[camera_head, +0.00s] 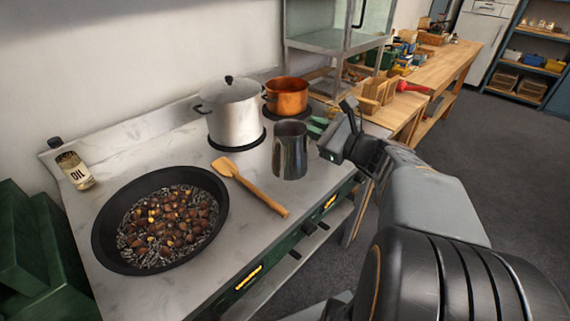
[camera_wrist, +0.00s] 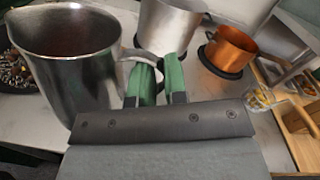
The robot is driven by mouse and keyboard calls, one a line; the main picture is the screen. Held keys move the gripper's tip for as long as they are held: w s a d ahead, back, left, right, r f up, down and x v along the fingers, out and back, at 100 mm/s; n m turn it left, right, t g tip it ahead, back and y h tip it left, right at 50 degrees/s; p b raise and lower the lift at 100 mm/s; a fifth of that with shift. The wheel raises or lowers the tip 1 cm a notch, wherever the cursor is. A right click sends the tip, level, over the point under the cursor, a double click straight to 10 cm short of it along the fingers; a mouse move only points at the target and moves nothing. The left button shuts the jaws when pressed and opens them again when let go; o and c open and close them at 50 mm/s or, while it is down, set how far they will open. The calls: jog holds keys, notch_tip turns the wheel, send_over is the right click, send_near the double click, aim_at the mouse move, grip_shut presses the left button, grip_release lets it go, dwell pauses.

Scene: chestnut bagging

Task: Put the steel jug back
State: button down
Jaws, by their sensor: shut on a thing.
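The steel jug (camera_head: 290,150) is upright at the right part of the steel counter, in front of the copper pot. It also shows large at the left of the wrist view (camera_wrist: 72,75), with its handle towards my gripper. My gripper (camera_head: 318,127) is at the jug's right side. In the wrist view its green fingers (camera_wrist: 158,80) are shut on the jug's handle. I cannot tell whether the jug's base touches the counter.
A large lidded pot (camera_head: 233,112) and a copper pot (camera_head: 287,97) stand behind the jug. A wooden spatula (camera_head: 250,187) lies left of it, beside a black pan (camera_head: 104,243) of chestnuts. Some counter near the spatula is bare.

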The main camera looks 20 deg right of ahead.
jog(key=shift+w, duration=0.3)
jog(key=shift+w+d+f+b, duration=0.3)
jog(key=shift+w+d+f, duration=0.55)
jog(key=shift+w+f, duration=1.25)
jog(key=shift+w+d+f+b, duration=0.35)
jog(key=shift+w+d+f, duration=0.5)
jog(key=shift+w+f, duration=1.25)
jog(key=shift+w+d+f+b, duration=0.3)
jog(key=shift+w+d+f, duration=0.55)
jog(key=shift+w+f, duration=1.25)
jog(key=shift+f, duration=0.1)
jog(key=shift+f, duration=0.15)
jog(key=c, duration=1.1)
grip_release()
jog(key=shift+c, duration=0.2)
